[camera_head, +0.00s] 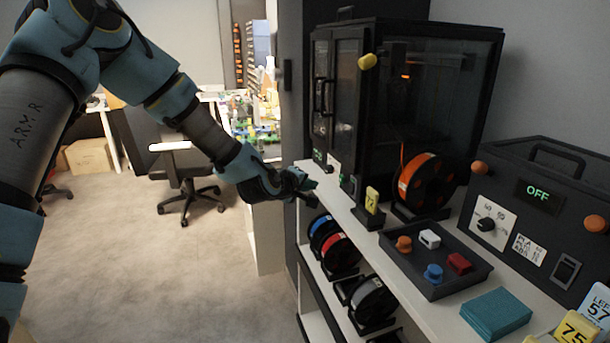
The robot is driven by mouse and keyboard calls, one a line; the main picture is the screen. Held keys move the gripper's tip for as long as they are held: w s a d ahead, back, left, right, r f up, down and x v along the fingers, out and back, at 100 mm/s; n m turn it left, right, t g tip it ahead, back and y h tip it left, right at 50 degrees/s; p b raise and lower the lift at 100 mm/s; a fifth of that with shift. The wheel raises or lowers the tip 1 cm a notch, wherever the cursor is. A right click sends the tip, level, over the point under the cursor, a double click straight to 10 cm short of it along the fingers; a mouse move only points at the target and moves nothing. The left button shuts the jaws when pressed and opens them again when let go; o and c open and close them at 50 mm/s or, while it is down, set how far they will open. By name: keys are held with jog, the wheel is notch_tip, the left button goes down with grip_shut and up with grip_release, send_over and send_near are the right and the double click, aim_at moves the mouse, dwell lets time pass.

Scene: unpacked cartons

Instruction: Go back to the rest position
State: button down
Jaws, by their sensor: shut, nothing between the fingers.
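My gripper (305,190) is at the end of my arm, which reaches in from the left of the head view. It hangs beside the left edge of the white shelf top (348,213), in front of the dark printer cabinet (347,100). The gripper is small and dark here, and its fingers look closed with nothing held. I cannot tell whether it touches the shelf edge.
A dark tray (452,283) with small coloured parts, an orange spool (425,183), a black box reading OFF (540,215) and a teal block (496,314) stand on the shelf top. Spools (370,299) sit below. An office chair (187,185) stands on open carpet.

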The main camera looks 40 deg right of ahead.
jog(key=w+a+m+y, duration=0.1)
jog(key=w+a+y, duration=0.2)
jog(key=a, duration=0.8)
jog(key=w+a+m+y, duration=0.1)
jog(key=w+a+y, duration=0.15)
jog(key=a, duration=0.85)
jog(key=w+a+y, duration=0.3)
jog(key=a, duration=0.9)
jog(key=s+a+r+g+y, duration=0.1)
jog(key=s+a, duration=0.4)
jog(key=a, duration=0.6)
jog(key=s+a+r+g+y, duration=0.1)
jog(key=s+a, duration=0.4)
jog(key=a, duration=0.6)
jog(key=shift+s+a+r+n+g+y, duration=0.3)
jog(key=shift+s+a+r+n+y, duration=0.1)
jog(key=shift+y, duration=0.35)
